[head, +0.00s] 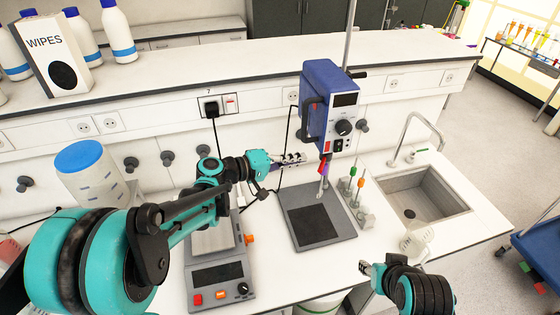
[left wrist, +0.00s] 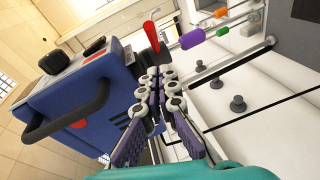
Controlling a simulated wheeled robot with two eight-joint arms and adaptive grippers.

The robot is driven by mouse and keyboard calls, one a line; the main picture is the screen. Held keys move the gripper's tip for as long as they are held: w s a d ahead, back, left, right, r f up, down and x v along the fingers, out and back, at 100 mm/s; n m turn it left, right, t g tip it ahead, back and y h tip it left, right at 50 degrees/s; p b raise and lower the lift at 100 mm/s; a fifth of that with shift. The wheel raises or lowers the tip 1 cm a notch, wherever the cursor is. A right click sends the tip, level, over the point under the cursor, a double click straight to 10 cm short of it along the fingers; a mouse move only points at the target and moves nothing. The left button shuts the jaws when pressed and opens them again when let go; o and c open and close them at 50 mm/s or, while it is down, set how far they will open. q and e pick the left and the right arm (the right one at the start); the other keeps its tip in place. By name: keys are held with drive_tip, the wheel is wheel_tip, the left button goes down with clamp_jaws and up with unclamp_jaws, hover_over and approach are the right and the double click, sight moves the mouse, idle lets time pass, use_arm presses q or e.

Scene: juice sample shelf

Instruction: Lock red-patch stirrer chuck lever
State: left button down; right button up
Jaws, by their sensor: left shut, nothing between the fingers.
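The blue overhead stirrer (head: 330,105) hangs on an upright rod above the grey base plate (head: 330,232). Its red chuck lever (head: 323,166) is below the housing. In the left wrist view the red lever (left wrist: 151,35) sticks up just beyond the fingertips, with a small gap seeming to separate them. My left gripper (head: 300,159) is shut and empty, left of the lever; its fingers lie together in the left wrist view (left wrist: 160,72). The blue housing (left wrist: 95,90) is close on their left there. My right gripper (head: 366,267) is low near the bench front, away from the stirrer; its fingers are too small to judge.
A rack with purple, orange and green-topped rods (head: 361,187) stands right of the base plate. The sink (head: 425,194) is farther right. A balance (head: 220,275) sits under my left arm. A power cable (head: 216,125) runs down behind the left gripper.

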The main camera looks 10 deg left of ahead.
sight(324, 159)
use_arm(q)
drive_tip(key=shift+s+d+f, duration=0.15)
drive_tip(key=shift+s+d, duration=0.05)
drive_tip(key=shift+d, duration=0.35)
drive_tip(key=shift+s+d+f, duration=0.15)
drive_tip(key=shift+d, duration=0.4)
drive_tip(key=shift+s+d+f, duration=0.15)
drive_tip(key=shift+s+d, duration=0.05)
drive_tip(key=shift+d, duration=0.35)
use_arm(e)
drive_tip(key=shift+r, duration=0.1)
